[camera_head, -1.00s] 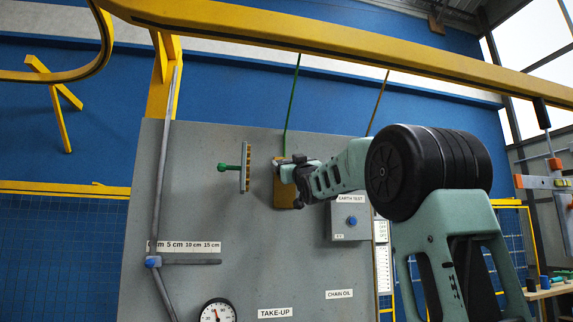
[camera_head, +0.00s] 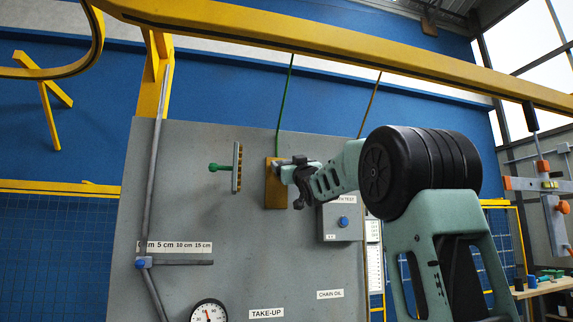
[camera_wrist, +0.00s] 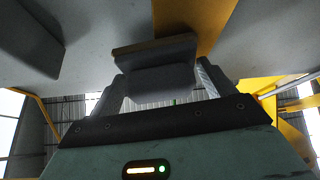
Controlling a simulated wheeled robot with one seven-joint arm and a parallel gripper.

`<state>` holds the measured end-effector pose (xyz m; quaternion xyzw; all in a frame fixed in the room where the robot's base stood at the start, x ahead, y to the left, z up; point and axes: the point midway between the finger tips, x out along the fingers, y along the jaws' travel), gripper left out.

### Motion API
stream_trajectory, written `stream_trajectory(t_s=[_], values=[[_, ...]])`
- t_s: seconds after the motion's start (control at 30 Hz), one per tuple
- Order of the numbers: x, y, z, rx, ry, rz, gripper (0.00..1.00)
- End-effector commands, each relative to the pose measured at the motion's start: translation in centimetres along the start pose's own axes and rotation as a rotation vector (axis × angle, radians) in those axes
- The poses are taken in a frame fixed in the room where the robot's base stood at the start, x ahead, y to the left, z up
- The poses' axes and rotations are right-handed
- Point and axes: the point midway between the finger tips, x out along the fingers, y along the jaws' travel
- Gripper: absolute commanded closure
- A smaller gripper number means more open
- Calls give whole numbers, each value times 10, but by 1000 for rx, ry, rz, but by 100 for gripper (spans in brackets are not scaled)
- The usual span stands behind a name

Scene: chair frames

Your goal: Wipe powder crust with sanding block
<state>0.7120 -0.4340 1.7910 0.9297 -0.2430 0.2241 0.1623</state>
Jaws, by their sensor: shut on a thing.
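An ochre-brown rectangular patch (camera_head: 274,192), which looks like the powder crust, is on the upright grey panel. It also shows as an ochre area in the wrist view (camera_wrist: 205,22). My gripper (camera_head: 288,168) is at the patch's upper right in the head view. In the wrist view its two fingers (camera_wrist: 160,88) are shut on the grey sanding block (camera_wrist: 160,78), which has a brown face along its far edge. The block's face is towards the panel. I cannot tell whether it touches. In the head view the block is mostly hidden by the gripper.
A brush-like tool with a green handle (camera_head: 220,167) stands out from the panel (camera_head: 190,215) left of the patch. A grey earth test box (camera_head: 341,222) is just below right of my gripper. A yellow rail (camera_head: 330,48) crosses above.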

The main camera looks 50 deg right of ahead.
Motion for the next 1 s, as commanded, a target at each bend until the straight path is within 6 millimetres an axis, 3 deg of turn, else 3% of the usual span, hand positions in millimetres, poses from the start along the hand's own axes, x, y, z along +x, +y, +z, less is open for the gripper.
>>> stream_trajectory(t_s=[0.37, 1.0], values=[[-2, 2, 0, -1, 0, 1, 37], [-51, 2, -28, 0, 3, 0, 37]])
